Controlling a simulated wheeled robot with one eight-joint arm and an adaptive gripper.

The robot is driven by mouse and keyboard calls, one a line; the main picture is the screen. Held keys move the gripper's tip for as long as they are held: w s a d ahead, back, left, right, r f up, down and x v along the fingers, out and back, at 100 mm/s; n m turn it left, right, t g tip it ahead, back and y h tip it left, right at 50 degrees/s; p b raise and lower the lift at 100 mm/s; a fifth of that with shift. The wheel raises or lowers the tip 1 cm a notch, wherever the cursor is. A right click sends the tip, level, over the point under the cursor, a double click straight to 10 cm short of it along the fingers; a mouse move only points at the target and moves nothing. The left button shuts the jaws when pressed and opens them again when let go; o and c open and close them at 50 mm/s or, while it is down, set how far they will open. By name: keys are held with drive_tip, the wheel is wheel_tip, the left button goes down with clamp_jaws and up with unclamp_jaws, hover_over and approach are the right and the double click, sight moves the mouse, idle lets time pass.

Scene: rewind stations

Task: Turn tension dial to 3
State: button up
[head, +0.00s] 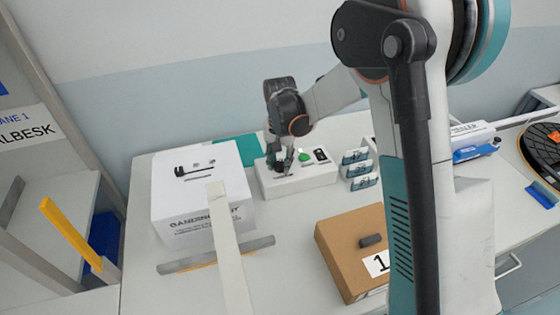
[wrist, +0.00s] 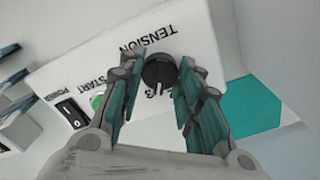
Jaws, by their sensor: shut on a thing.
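The white control box (head: 312,181) labelled TENSION stands on the table in the head view. In the wrist view, the black tension dial (wrist: 159,72) sits on the box's face (wrist: 85,68), and the lettering is upside down. A pale pointer mark on the dial faces the lower side of the picture, toward partly hidden numerals that I cannot read surely. My gripper (wrist: 160,66) is shut on the dial, one teal-padded finger on each side. In the head view my gripper (head: 282,164) reaches down at the box's left end and hides the dial.
A green START button (wrist: 97,102) and a black POWER switch (wrist: 72,113) lie beside the dial. A white printed box (head: 200,190) stands close left, small blue-labelled holders (head: 360,170) close right. A brown carton (head: 345,245) stands nearer the front.

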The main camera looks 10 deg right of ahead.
sight(280, 162)
drive_tip(key=shift+m, duration=1.6)
drive_tip(key=o, duration=1)
drive_tip(key=shift+o, duration=0.2)
wheel_tip(280, 162, up, 12)
